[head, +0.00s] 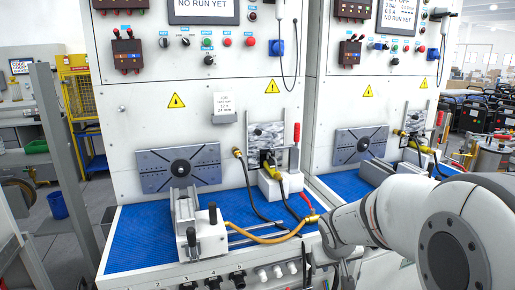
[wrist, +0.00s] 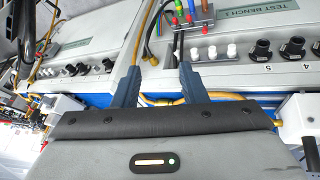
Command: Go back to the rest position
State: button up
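My gripper (wrist: 160,75) shows in the wrist view as two dark blue fingers, set well apart with nothing held between them. It is open and points at the front panel of the test bench (wrist: 237,50), with a yellow hose and dark cables behind the fingers. In the head view my white arm comes in from the right and reaches to the front right of the bench (head: 130,242). The fingers cannot be made out clearly in that view.
A grey clamp fixture (head: 187,225) with black handles stands on the blue mat. A yellow hose (head: 265,239) runs from it to a brass fitting (head: 312,218) close to my arm. A slotted plate (head: 180,168) is on the wall. A second bench stands at the right.

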jog(key=s+a+r+g+y, duration=0.1)
jog(key=s+a+r, duration=0.1)
jog(key=s, duration=0.8)
jog(key=s+a+r+m+g+y, duration=0.1)
jog(key=s+a+r, duration=0.1)
jog(key=s, duration=0.8)
jog(key=shift+a+r, duration=0.3)
jog(key=shift+a, duration=0.1)
